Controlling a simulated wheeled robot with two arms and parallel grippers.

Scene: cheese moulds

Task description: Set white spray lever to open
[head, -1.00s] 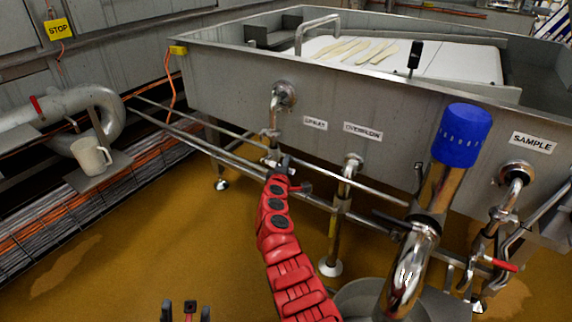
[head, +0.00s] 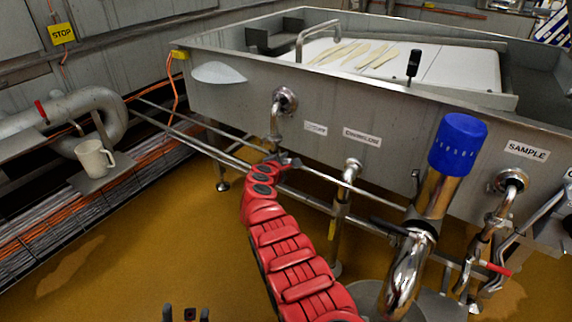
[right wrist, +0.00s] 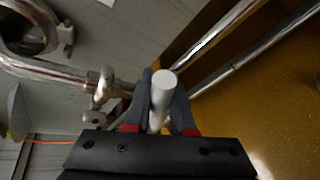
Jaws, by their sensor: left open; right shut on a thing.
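The white lever (right wrist: 161,92) shows in the right wrist view as a pale round-ended rod beside the valve pipework (right wrist: 104,88). My right gripper (right wrist: 163,106) is shut on it, one finger on each side. In the head view my right gripper (head: 281,160) is at the foot of the bent pipe (head: 275,120) on the tank front, and hides the lever there. A pale white fan-shaped patch (head: 219,73) shows against the tank's front wall, left of that pipe. My left gripper (head: 187,314) is open and empty at the bottom edge, only its tips visible.
The steel tank (head: 230,98) fills the back. Rails run under it. A blue-capped pipe (head: 458,143) and a red-handled valve (head: 494,268) stand to the right. A white mug (head: 91,158) sits on a ledge at the left.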

